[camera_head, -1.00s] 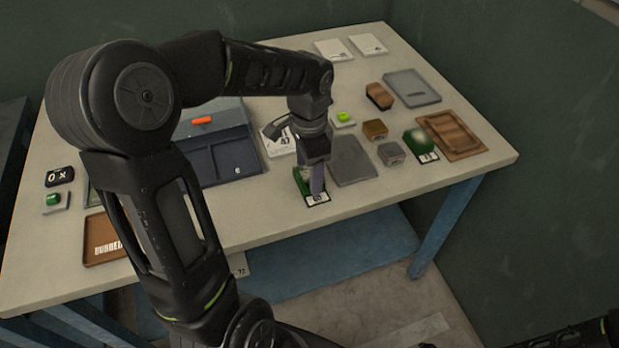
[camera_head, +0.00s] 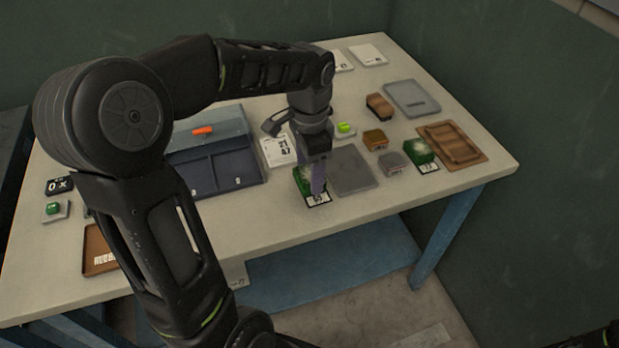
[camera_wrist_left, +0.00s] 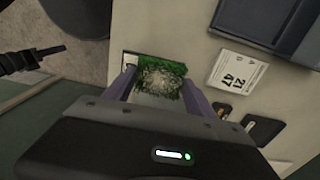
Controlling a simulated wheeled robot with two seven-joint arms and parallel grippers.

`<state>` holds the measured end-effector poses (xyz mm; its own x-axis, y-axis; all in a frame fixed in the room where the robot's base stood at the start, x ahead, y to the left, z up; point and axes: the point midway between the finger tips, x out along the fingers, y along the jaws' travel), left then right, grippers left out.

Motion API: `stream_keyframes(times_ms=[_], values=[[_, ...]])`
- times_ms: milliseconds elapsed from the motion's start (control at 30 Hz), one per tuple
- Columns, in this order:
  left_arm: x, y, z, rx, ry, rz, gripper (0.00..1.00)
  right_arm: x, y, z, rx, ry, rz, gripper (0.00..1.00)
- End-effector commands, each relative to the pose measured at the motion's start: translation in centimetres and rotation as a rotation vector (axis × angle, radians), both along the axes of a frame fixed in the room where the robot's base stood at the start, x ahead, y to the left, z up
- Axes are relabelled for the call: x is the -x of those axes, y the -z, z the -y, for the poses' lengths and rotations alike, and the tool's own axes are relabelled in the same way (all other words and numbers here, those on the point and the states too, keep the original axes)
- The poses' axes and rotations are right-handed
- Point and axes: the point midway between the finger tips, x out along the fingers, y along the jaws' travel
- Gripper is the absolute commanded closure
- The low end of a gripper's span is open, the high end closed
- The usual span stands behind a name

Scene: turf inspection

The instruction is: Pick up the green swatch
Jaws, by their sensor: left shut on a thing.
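The green swatch (camera_head: 303,178), a turf block with a pale patch on top and a white label at its front, is at the front middle of the table. In the left wrist view the swatch (camera_wrist_left: 160,78) lies between the two purple fingers. My left gripper (camera_head: 317,185) points down and is shut on it, hiding part of it in the head view. I cannot tell whether it is clear of the tabletop. A second green turf block (camera_head: 420,151) with a label sits at the right. A dark prong-like part (camera_wrist_left: 38,58) at the left wrist view's edge may be my right gripper.
A grey plate (camera_head: 350,171) lies just right of the held swatch. A brown block (camera_head: 375,139), a grey block (camera_head: 393,162) and a wooden tray (camera_head: 480,155) are further right. A blue-grey compartment box (camera_head: 262,176) and a number card (camera_head: 279,151) are to the left.

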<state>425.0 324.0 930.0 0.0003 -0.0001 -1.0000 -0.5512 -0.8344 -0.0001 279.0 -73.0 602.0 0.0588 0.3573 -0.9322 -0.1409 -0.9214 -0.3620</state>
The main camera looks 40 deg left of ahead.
Motion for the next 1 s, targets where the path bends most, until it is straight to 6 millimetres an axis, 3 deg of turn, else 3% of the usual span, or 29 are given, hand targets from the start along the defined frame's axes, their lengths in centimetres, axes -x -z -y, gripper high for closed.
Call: stream_keyframes(times_ms=[200,367,1000], values=[[-0.1,-4.3,0.0,-0.001,0.001,0.004,0.73,0.0,0.1,0.0,0.000,0.000,0.000,0.64],[0.0,-6.2,0.0,0.000,0.001,0.002,0.73,0.0,0.1,0.0,0.000,0.000,0.000,0.64],[0.0,-6.5,0.0,-0.001,0.001,-0.001,0.73,0.0,0.1,0.0,0.000,0.000,0.000,0.64]])
